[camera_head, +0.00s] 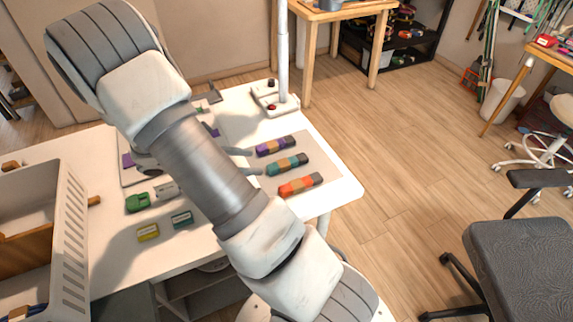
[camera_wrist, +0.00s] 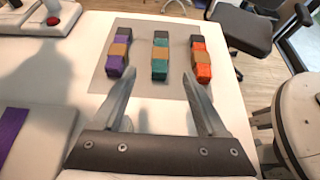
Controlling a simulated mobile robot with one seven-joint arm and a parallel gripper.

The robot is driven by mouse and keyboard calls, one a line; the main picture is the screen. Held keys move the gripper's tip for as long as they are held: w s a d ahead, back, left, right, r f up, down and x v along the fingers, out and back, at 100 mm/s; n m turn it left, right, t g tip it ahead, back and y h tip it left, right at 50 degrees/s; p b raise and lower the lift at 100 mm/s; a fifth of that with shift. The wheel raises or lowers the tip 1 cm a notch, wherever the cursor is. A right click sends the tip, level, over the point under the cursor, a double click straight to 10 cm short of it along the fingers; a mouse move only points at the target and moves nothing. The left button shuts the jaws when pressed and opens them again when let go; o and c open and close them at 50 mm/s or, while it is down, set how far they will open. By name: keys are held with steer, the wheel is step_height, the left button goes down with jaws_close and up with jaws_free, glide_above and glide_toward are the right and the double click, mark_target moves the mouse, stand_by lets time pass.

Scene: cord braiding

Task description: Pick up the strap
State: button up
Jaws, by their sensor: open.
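Three banded bundles lie side by side on a grey mat (camera_wrist: 182,92) at the table's right end: a purple one (camera_head: 275,146), a teal one (camera_head: 287,164) and an orange one (camera_head: 301,184). Each has a tan middle and a dark end. Which of them, if any, is the strap is not clear. A flat purple strip (camera_wrist: 12,128) lies at the left in the wrist view. My gripper (camera_head: 248,162) is open and empty, left of the bundles. In the wrist view its fingertips (camera_wrist: 159,76) point toward the teal bundle, apart from it.
A white stand (camera_head: 283,100) with a post and red button is at the table's back. A white crate (camera_head: 70,235) is at the left. Small green, yellow (camera_head: 148,232) and teal blocks lie on the table near my arm. An office chair (camera_head: 520,260) stands at right.

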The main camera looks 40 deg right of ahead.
mark_target(284, 162)
steer(key=x, duration=0.3)
steer(key=b+x, duration=0.1)
steer(key=x, duration=0.7)
steer(key=shift+s+d+r+b, duration=0.15)
steer(key=shift+r+b, duration=0.1)
steer(key=shift+b, duration=0.15)
jaws_close()
